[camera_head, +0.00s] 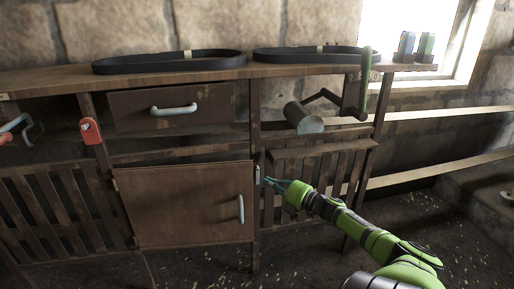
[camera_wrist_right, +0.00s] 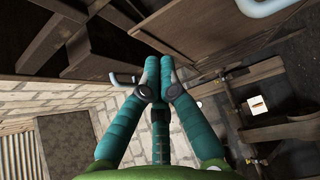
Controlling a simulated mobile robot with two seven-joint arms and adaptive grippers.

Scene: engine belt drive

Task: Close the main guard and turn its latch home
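A plain wooden door panel (camera_head: 185,205), which looks like the main guard, is in the lower middle of the bench in the head view. It seems to sit flush in its frame. It has a pale upright handle (camera_head: 241,208) near its right edge. A small pale latch piece (camera_head: 257,174) is on the post just right of the door. My right gripper (camera_head: 268,181) is just right of this piece; contact cannot be told. In the wrist view its teal fingers (camera_wrist_right: 160,62) are together with nothing visible between them. A small pale bar (camera_wrist_right: 122,78) shows beside them. My left gripper is not in view.
A drawer (camera_head: 172,108) with a pale handle is above the door. Slatted panels stand left (camera_head: 60,207) and right (camera_head: 316,172). A grey cylinder (camera_head: 303,117) and a green upright handle (camera_head: 363,82) are above right. Two black belts (camera_head: 170,62) lie on top.

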